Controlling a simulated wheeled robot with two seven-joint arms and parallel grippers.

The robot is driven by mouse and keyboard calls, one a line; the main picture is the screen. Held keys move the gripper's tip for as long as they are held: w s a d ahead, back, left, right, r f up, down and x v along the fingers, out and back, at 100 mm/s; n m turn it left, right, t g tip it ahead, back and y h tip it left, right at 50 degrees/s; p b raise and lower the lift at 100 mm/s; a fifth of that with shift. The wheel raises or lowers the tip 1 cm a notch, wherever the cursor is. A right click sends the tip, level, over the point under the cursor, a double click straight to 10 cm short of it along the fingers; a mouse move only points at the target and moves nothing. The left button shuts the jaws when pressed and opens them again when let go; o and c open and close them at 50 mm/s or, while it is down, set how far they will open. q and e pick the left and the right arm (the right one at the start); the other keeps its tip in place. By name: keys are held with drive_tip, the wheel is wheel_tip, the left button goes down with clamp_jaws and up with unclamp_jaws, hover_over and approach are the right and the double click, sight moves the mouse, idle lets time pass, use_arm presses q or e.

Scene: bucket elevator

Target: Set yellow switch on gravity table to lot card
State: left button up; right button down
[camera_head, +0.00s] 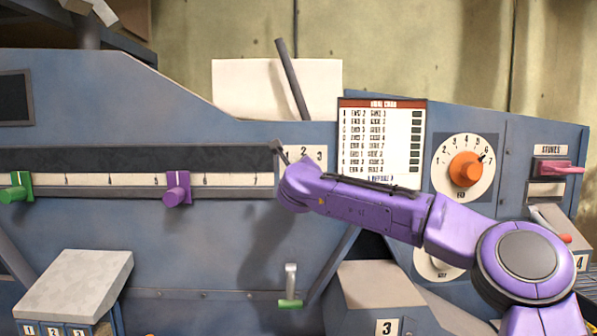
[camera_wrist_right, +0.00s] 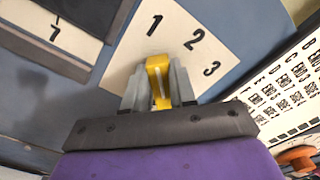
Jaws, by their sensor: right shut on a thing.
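The yellow switch (camera_wrist_right: 158,78) sits on a white plate (camera_wrist_right: 128,50) marked 1, 2 and 3. In the right wrist view, its visible end lies below the 1; its base is hidden. My right gripper (camera_wrist_right: 158,88) is shut on it, one finger on each side. In the head view my right gripper (camera_head: 280,150) is at the plate's left edge and the switch is hidden there. The lot card (camera_head: 381,143) has a red header and rows of text, right of the plate; its small entries are unreadable. My left gripper is not in view.
A slotted scale with a green slider (camera_head: 16,190) and a purple slider (camera_head: 177,189) runs left of my right gripper. An orange knob (camera_head: 466,169) and a pink STONES lever (camera_head: 560,168) are at the right. A green-tipped lever (camera_head: 290,288) hangs below.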

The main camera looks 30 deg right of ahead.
drive_tip(key=shift+r, duration=0.1)
drive_tip(key=c, duration=1.1)
unclamp_jaws()
drive_tip(key=shift+o, duration=0.9)
drive_tip(key=shift+w, duration=0.1)
drive_tip(key=b+v, duration=0.4)
drive_tip(key=v, duration=0.6)
drive_tip(key=shift+s+b, duration=0.25)
drive_tip(key=shift+b, duration=0.15)
